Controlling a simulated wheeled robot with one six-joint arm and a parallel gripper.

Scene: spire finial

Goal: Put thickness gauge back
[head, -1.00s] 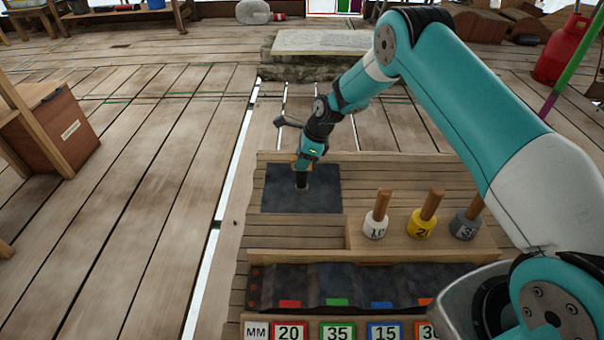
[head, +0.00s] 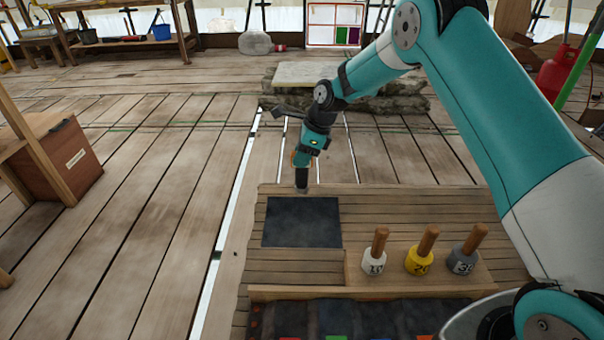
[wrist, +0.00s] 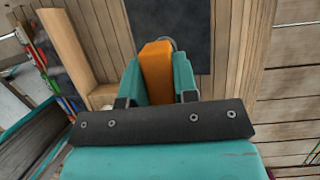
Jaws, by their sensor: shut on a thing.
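My gripper (head: 305,160) is shut on an orange-handled tool, which I take to be the thickness gauge. In the wrist view its orange handle (wrist: 157,75) sits between the two teal fingers, with a small grey rounded part just past its end. In the head view, a dark cylindrical end (head: 302,181) points down below the gripper. It appears at the far edge of a dark square plate (head: 302,222) on the bench. It looks raised above the bench, but I cannot tell the exact height. The plate also shows in the wrist view (wrist: 175,25).
A wooden block (head: 362,278) on the bench holds a white (head: 373,262), a yellow (head: 419,260) and a grey (head: 463,262) weighted piece with wooden handles. Dark compartments (head: 375,315) lie at the near side. A brown box (head: 70,158) stands on the floor at left.

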